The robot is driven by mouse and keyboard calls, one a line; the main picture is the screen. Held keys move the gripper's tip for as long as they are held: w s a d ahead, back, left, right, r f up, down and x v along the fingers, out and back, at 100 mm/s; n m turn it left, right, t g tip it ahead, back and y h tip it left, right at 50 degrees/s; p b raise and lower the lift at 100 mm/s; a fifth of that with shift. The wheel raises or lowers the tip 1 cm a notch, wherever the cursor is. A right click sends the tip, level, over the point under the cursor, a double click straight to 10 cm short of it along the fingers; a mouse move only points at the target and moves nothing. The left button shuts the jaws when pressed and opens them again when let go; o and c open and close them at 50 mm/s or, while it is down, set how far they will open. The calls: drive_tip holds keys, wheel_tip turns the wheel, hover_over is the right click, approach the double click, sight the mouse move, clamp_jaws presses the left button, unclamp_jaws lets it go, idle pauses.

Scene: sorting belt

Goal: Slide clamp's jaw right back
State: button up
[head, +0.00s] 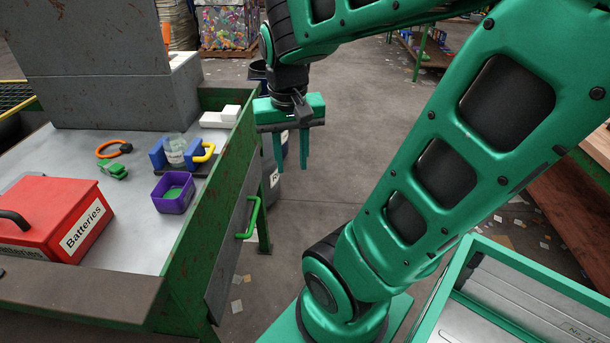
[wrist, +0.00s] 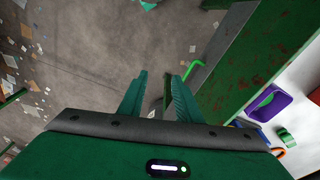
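The clamp stands on the grey bench top in the head view, with a blue left jaw (head: 157,154) and a blue right jaw (head: 192,153). A yellow handle (head: 209,151) loops from the right jaw's right side. A clear glass jar (head: 175,150) stands between or just behind the jaws; whether both touch it I cannot tell. My gripper (head: 291,165) hangs over the floor, right of the bench edge and apart from the clamp, fingers down. In the wrist view my gripper (wrist: 157,78) has its fingers spread with nothing between them.
The bench's raised green edge (head: 205,190) lies between my gripper and the clamp. A purple bin (head: 173,205), green clip (head: 113,170), orange ring (head: 107,149), white blocks (head: 221,117) and red Batteries box (head: 50,210) surround the clamp. A green drawer handle (head: 251,219) sticks out.

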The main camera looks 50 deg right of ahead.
drive_tip(key=w+a+r+m+t+h, duration=0.1)
drive_tip(key=w+a+r+m+t, duration=0.1)
drive_tip(key=w, duration=1.1)
drive_tip(key=m+t, duration=0.1)
approach(213, 150)
drive_tip(key=x, duration=0.7)
drive_tip(key=shift+w+a, duration=0.35)
drive_tip(key=shift+s+d+f, duration=0.15)
drive_tip(key=shift+d+f, duration=0.05)
drive_tip(key=shift+d, duration=0.05)
drive_tip(key=shift+s+d+t, duration=0.1)
drive_tip(key=shift+s+t, duration=0.05)
drive_tip(key=shift+t, duration=0.15)
drive_tip(key=shift+w+a+r, duration=0.4)
drive_tip(key=shift+a+r, duration=0.1)
drive_tip(key=shift+r, duration=0.05)
drive_tip(key=v, duration=1)
drive_tip(key=s+d+f+n+g+y, duration=0.1)
drive_tip(key=s+d+f+n+g, duration=0.1)
drive_tip(key=s, duration=1.2)
drive_tip(key=s+d+f+n+g+y, duration=0.1)
drive_tip(key=s+d+f+n+g, duration=0.1)
drive_tip(key=s, duration=1.3)
drive_tip(key=shift+d+f, duration=0.7)
drive_tip(key=shift+d, duration=0.15)
